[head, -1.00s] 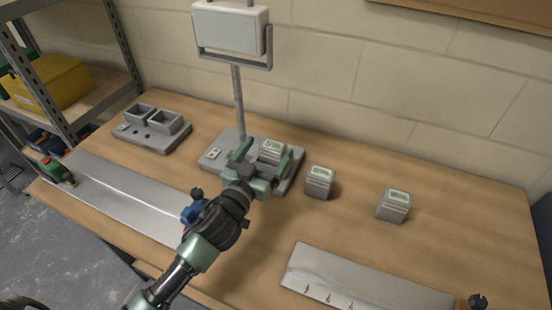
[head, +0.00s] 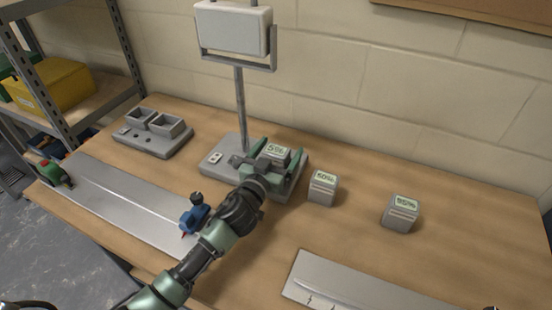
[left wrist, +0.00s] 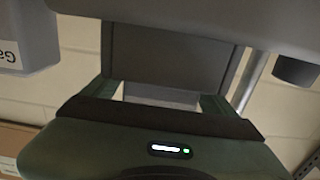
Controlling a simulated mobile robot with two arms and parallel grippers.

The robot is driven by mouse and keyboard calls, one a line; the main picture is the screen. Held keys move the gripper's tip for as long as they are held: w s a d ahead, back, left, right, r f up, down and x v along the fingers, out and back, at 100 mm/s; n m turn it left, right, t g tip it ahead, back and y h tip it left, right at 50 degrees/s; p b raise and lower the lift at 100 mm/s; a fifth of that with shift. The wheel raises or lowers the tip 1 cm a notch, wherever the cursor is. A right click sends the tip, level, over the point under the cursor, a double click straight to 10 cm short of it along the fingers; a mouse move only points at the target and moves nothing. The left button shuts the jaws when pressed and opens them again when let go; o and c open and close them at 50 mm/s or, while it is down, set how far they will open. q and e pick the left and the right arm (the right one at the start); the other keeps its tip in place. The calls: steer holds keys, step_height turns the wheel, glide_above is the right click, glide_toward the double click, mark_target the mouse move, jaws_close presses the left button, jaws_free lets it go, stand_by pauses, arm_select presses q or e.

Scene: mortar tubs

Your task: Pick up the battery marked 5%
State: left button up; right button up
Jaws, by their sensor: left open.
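The battery marked 5% (head: 276,153) is a grey block with a pale green label on top. It stands on the grey base (head: 222,157) of the post in the head view. My left gripper (head: 277,151) is open, with its green fingers to the left and right of this battery. I cannot tell whether either finger touches it. In the left wrist view the dark gripper body fills the lower part. A grey block shows between the fingers, but I cannot tell what it is. My right gripper is not in view.
Two similar batteries, one seemingly marked 60% (head: 323,187) and another (head: 400,214), stand to the right. A post with a white panel (head: 233,30) rises behind. A twin-socket grey unit (head: 150,140) is at left. Metal plates (head: 120,200) lie along the front.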

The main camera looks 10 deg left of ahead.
arm_select(q)
steer(key=shift+w+d, duration=0.15)
steer(key=shift+w, duration=0.25)
jaws_close()
